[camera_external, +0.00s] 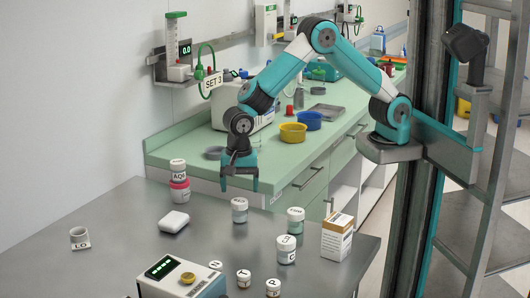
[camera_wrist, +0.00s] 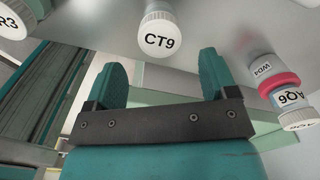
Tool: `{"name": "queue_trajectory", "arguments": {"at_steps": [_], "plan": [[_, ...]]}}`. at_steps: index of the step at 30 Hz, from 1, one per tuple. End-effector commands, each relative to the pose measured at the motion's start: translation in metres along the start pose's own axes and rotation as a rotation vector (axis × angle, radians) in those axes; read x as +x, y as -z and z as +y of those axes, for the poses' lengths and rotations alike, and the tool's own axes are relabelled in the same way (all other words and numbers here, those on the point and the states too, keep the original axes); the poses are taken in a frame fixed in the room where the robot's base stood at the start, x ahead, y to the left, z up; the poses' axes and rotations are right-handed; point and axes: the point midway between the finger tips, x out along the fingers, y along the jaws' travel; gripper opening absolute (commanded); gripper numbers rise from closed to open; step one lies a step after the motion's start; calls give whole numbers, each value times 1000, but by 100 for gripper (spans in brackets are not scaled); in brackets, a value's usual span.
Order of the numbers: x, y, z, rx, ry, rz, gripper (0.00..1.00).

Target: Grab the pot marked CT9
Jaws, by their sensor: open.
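The pot marked CT9 (camera_wrist: 160,38) has a white lid with black lettering. In the wrist view it is at the top middle, beyond and between my fingertips. In the external view a pot (camera_external: 239,214) with a white lid and grey-green body, which fits its place, stands upright on the grey table. My gripper (camera_external: 239,186) is pointing down just above that pot, open and empty. Both teal fingers (camera_wrist: 162,65) show apart in the wrist view, with the CT9 pot not between them.
A pot marked AQ6 (camera_external: 178,167) is stacked on a pink-banded pot (camera_external: 180,188). More pots (camera_external: 296,218) (camera_external: 286,250) and a carton (camera_external: 337,238) stand right. A green counter (camera_external: 185,150) rises behind.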

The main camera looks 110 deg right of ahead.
Motion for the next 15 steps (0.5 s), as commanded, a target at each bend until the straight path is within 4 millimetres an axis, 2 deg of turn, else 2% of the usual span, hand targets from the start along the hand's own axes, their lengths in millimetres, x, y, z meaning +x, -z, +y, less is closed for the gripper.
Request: {"name": "queue_trajectory", "arguments": {"at_steps": [3, 11, 15], "plan": [[17, 0, 0, -1, -2, 1, 79], [38, -3, 0, -3, -3, 1, 79], [59, -8, -1, -3, -3, 1, 79]]}}
